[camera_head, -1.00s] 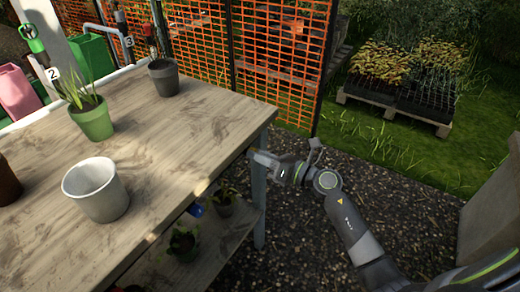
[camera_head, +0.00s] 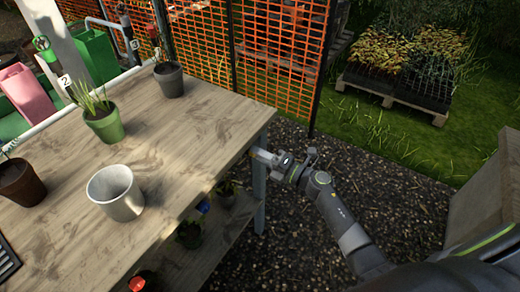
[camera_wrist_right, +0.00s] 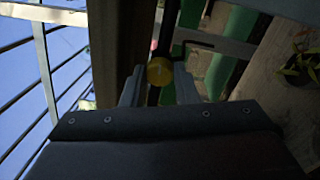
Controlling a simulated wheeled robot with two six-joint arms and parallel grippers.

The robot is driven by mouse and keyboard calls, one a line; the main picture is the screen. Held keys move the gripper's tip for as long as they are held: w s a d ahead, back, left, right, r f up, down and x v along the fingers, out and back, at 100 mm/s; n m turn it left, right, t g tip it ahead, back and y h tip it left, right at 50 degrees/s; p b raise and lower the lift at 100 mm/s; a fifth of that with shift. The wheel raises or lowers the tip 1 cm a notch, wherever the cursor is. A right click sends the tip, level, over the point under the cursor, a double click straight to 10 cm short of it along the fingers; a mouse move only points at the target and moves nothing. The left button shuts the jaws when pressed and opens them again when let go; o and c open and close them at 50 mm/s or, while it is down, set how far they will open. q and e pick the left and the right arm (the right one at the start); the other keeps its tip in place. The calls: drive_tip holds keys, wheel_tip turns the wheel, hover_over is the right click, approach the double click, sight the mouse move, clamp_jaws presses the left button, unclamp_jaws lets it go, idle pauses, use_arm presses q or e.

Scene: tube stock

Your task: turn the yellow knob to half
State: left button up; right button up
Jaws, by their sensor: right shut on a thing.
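The yellow knob (camera_wrist_right: 160,71) is round and shows in the right wrist view, between the two grey fingers of my right gripper (camera_wrist_right: 158,82). The fingers are closed on it from both sides. Its pointer and any scale marks are too dark to read. In the head view my right gripper (camera_head: 262,157) is at the right edge of the wooden table, near the top of a table leg, and I cannot make out the knob clearly there. My left gripper is not in view.
The wooden table (camera_head: 185,140) carries a white pot (camera_head: 116,192), a green plant pot (camera_head: 104,125), a dark grey pot (camera_head: 169,80) and a brown pot (camera_head: 20,184). Orange mesh fencing (camera_head: 275,50) stands behind. A lower shelf (camera_head: 225,236) holds small plants. Gravel lies to the right.

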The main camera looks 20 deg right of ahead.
drive_tip(key=shift+r+m+p, duration=0.15)
drive_tip(key=shift+m+p, duration=0.2)
drive_tip(key=shift+m, duration=0.25)
drive_tip(key=o, duration=1)
drive_tip(key=b+v, duration=0.2)
drive_tip(key=v, duration=1.5)
drive_tip(key=shift+s+d+b, duration=0.1)
drive_tip(key=shift+s+b, duration=0.05)
drive_tip(key=shift+b, duration=0.2)
